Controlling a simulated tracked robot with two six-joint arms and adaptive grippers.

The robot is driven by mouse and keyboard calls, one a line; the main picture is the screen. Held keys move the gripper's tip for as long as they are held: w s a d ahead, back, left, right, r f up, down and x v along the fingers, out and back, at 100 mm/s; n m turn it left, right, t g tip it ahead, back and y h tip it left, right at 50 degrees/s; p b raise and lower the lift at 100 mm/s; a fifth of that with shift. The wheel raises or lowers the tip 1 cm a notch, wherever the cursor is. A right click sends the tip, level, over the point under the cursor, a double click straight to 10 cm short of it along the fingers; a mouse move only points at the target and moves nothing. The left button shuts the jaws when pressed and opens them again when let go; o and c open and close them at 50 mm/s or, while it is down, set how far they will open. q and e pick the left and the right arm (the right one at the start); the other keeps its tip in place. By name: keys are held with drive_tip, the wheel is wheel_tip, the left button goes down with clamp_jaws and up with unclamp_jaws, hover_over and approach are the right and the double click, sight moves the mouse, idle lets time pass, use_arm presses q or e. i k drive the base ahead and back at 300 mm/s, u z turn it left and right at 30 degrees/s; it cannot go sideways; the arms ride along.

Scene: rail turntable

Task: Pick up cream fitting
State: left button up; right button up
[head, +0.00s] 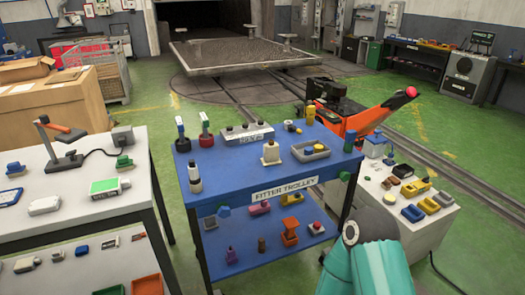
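A cream fitting (270,153), a small block with a narrower upper part, stands upright on the top of the blue fitter trolley (231,173), near the middle. Nothing touches it and its near side is fully in view. Neither of my grippers shows in the head view. A teal link of my own arm enters at the bottom right, in front of the trolley's right side.
White benches flank the trolley. The trolley top's front middle is mostly clear.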

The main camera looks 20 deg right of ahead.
sight(271, 150)
drive_tip(key=i, duration=0.85)
